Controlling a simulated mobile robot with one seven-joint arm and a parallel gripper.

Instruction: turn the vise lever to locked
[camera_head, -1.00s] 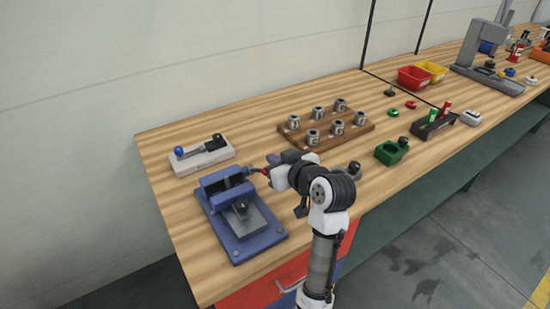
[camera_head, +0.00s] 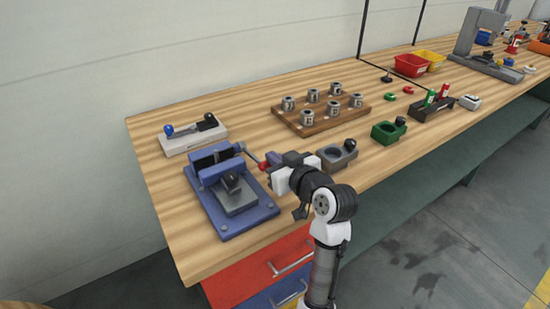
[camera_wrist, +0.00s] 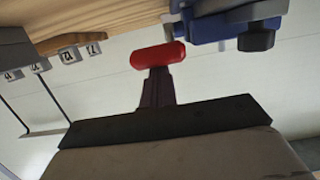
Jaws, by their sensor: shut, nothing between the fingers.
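The blue vise (camera_head: 206,208) stands on the bench near its left end. Its lever ends in a red knob (camera_head: 263,166), on a thin rod that slants down to the right from the vise's back right side. My gripper (camera_head: 269,160) is shut with nothing between its fingers, right beside the knob. In the wrist view the red knob (camera_wrist: 158,56) lies across the tips of my gripper (camera_wrist: 157,74); I cannot tell whether they touch. Part of the vise (camera_wrist: 216,26) shows at the top of that view.
A pale block (camera_head: 196,141) with a blue-knobbed lever sits behind the vise. A wooden board (camera_head: 325,121) with several metal cylinders lies to the right. A grey holder (camera_head: 337,156) and a green holder (camera_head: 388,132) stand right of my wrist. Bare bench lies left of the vise.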

